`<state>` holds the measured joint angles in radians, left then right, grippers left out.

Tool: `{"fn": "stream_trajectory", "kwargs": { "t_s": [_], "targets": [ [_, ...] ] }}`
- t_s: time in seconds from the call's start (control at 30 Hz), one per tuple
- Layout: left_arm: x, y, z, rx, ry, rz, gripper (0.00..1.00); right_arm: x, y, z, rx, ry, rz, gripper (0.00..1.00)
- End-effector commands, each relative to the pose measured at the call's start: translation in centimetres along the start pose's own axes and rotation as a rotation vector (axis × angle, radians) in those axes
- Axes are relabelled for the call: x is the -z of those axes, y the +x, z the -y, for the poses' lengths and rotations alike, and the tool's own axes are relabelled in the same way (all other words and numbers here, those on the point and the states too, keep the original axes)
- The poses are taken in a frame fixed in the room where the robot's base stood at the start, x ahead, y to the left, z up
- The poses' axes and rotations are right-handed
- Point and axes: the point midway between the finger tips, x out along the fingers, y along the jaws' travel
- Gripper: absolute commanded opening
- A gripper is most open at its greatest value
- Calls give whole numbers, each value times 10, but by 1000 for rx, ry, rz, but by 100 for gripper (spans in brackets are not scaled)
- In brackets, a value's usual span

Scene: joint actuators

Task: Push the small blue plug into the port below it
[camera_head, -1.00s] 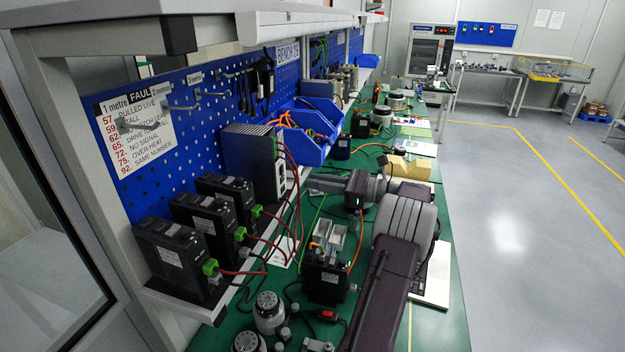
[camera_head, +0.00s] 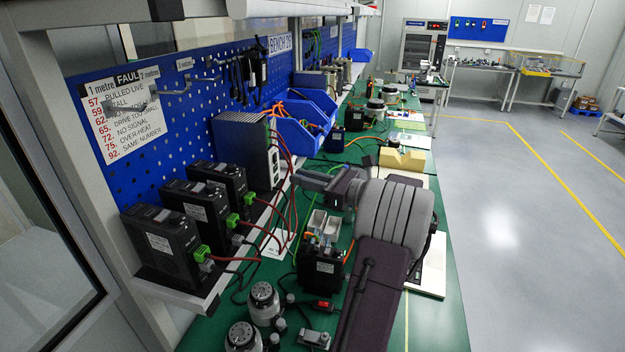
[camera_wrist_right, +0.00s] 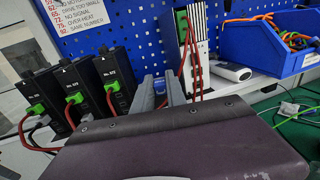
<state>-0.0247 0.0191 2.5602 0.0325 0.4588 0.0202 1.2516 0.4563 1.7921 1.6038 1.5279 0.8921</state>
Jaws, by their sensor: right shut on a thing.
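My right gripper (camera_head: 304,179) reaches left from my wrist over the green bench, with its fingers in front of the grey drive on the shelf. In the right wrist view, its two grey fingers (camera_wrist_right: 161,90) are close together. A small blue piece, which looks like the plug (camera_wrist_right: 160,86), shows between them; most of it is hidden by the fingers. In the head view I cannot make out the plug. A black unit (camera_head: 320,268) with pale open compartments (camera_head: 323,226) beside it stands on the bench below the gripper. I cannot tell which opening is the port. My left gripper is not in view.
Several black drives (camera_head: 163,250) with green connectors and red cables stand on the shelf at left, beside a grey drive (camera_head: 245,150). Blue bins (camera_head: 300,137) lie behind. Round motors (camera_head: 264,300) stand at the front. Loose cables cross the bench.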

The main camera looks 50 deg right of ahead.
Motion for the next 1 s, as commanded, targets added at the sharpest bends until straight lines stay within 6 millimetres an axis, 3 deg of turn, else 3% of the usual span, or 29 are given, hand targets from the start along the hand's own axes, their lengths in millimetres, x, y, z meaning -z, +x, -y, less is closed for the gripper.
{"fn": "stream_trajectory", "kwargs": {
  "t_s": [0.3,0.53,0.67,0.97,1.0],
  "targets": [
    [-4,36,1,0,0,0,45,50,74,-18,-8,2,0,0],
    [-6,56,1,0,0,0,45,76,122,-27,-6,2,0,0],
    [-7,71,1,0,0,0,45,94,119,-25,-1,2,1,0],
    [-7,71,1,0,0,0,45,94,118,-25,-2,0,1,0],
    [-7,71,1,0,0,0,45,94,118,-25,-2,0,1,20]
  ]
}}
